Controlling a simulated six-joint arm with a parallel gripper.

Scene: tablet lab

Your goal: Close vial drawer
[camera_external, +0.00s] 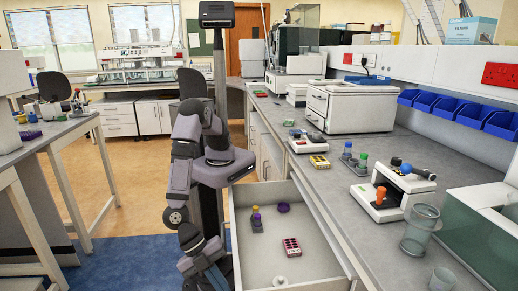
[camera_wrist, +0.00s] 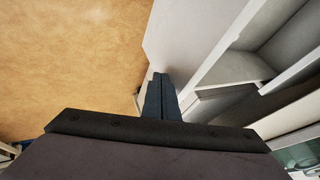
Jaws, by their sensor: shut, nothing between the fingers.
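The vial drawer (camera_external: 235,245) is pulled out from under the right-hand bench in the external view. It holds small vials, a purple dish and a red-and-white rack. My gripper (camera_external: 216,272) is low beside the drawer's left wall, outside it. In the wrist view my gripper (camera_wrist: 160,82) has its dark fingers together and empty, pointing at a pale panel (camera_wrist: 190,35) that appears to be part of the drawer. I cannot tell whether the fingertips touch it.
A second bench (camera_external: 45,135) stands at the left. The tan floor (camera_external: 130,200) between them is mostly clear.

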